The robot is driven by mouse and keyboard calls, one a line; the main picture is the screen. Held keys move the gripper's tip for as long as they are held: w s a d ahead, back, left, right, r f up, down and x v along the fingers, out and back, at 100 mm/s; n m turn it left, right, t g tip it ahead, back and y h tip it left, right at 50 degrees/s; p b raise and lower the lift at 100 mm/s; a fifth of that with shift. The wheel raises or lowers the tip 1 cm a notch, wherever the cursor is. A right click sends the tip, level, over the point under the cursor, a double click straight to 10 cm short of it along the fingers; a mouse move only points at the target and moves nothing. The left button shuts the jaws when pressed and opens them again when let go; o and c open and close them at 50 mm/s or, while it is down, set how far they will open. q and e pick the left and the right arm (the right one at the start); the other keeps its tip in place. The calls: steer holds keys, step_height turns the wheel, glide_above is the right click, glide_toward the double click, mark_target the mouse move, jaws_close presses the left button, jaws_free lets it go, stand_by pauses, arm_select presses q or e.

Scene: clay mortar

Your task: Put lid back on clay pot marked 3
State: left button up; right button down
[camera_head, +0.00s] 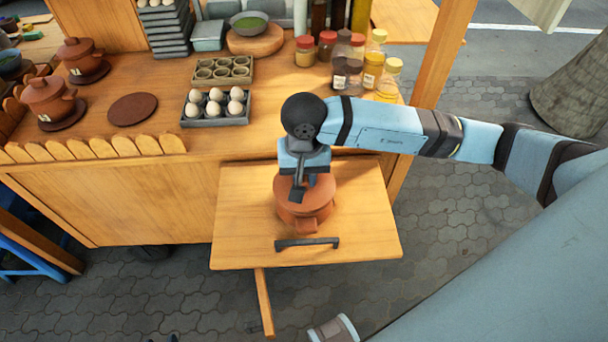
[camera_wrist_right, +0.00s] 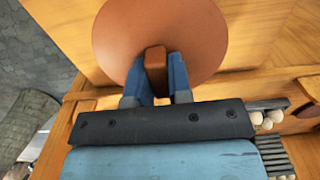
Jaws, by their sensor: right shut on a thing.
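A reddish-brown clay pot (camera_head: 307,214) stands on the pulled-out wooden board in the head view. No number can be read on it from here. My right gripper (camera_head: 303,186) is directly above the pot, pointing down. In the right wrist view the right gripper (camera_wrist_right: 156,75) is shut on the square knob of a round clay lid (camera_wrist_right: 205,40). The lid hides the pot in that view. In the head view the lid is at or just over the pot's mouth, partly behind the gripper; I cannot tell whether it touches the rim. My left gripper is not in view.
The board (camera_head: 240,230) has a dark handle (camera_head: 307,243) at its front. On the counter are two lidded clay pots (camera_head: 48,98), an empty round brown mat (camera_head: 132,109), an egg tray (camera_head: 216,121) and several jars (camera_head: 373,68). A scalloped wooden edging (camera_head: 98,147) borders the counter.

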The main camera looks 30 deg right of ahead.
steer(key=shift+f+b, duration=0.2)
steer(key=shift+b, duration=0.75)
stand_by(1.1)
stand_by(0.5)
steer(key=shift+c, duration=2.4)
jaws_free()
steer(key=shift+r, duration=0.1)
steer(key=shift+r+p, duration=0.55)
steer(key=shift+r, duration=0.9)
steer(key=shift+r+p, duration=0.65)
steer(key=shift+r, duration=1.35)
